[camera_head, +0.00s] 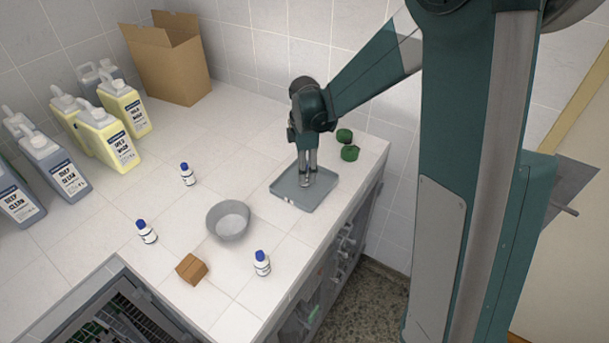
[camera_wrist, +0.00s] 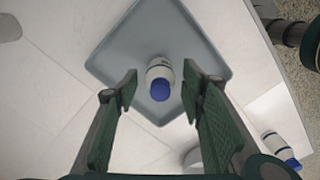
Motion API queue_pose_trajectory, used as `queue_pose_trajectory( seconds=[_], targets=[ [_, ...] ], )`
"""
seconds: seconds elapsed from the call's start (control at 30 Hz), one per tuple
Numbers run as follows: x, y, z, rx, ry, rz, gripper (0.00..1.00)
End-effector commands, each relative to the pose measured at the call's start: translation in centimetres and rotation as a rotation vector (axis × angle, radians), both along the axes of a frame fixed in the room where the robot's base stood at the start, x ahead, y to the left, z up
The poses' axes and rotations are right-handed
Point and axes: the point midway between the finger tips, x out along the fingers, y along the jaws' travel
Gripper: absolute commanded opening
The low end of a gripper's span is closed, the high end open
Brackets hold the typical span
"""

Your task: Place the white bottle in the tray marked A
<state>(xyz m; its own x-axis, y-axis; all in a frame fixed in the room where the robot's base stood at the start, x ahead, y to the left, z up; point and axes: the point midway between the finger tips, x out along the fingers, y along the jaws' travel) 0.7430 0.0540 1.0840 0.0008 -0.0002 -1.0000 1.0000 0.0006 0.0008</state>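The grey tray (camera_head: 328,186) lies flat on the counter near its right edge, with small white marks at its front rim too small to read. The tray (camera_wrist: 108,62) also shows in the wrist view. My gripper (camera_head: 307,180) points down over it. In the wrist view, a white bottle with a blue cap (camera_wrist: 159,72) stands between the two fingers of my gripper (camera_wrist: 161,82). Gaps show on both sides of the bottle, so the fingers are open around it. The bottle appears upright within the tray's outline; its base contact is hidden. In the head view the fingers mostly hide this bottle.
Other white blue-capped bottles stand on the counter: one at the back (camera_head: 188,176), one at left (camera_head: 147,234), one in front (camera_head: 262,265). A grey bowl (camera_head: 228,221) and brown box (camera_head: 191,270) sit among them. Green round items (camera_head: 349,153) lie behind the tray. Jugs (camera_head: 105,135) line the left.

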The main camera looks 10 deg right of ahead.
Motion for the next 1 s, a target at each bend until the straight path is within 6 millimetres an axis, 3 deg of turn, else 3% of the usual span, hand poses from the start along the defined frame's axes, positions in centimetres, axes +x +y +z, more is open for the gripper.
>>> queue_pose_trajectory(
  seconds=[0.5,0.73,1.0],
  targets=[
    [0.0,0.0,7.3,0.0,0.0,0.0,0.4],
    [0.0,0.0,8.7,0.0,0.0,0.0,0.4],
    [0.0,0.0,8.8,0.0,0.0,0.0,0.4]
  ],
)
